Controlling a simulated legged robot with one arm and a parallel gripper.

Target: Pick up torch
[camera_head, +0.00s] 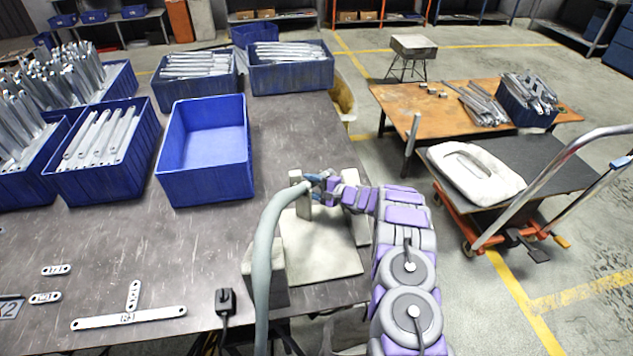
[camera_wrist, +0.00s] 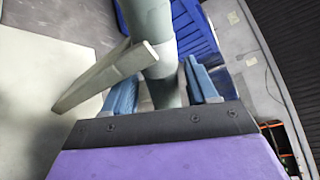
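The torch is a grey-green tube-like tool with a thick hose (camera_head: 266,245) that curves up from the front table edge. Its upper end reaches a pale upright post (camera_head: 296,190) on a stand. In the wrist view the torch (camera_wrist: 151,22) passes between my gripper's blue fingers (camera_wrist: 162,88), close beside the pale post (camera_wrist: 105,75). My gripper (camera_head: 316,184) is at the top of the stand, around the torch. The fingers stand apart on either side of it, and firm contact does not show. The torch's tip is hidden.
An empty blue bin (camera_head: 206,150) stands left of the stand. Blue bins of galvanized brackets (camera_head: 98,150) fill the table's far left. Flat bracket pieces (camera_head: 128,318) and a small black device (camera_head: 226,303) lie in front. An orange cart (camera_head: 480,225) stands beyond the table's right edge.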

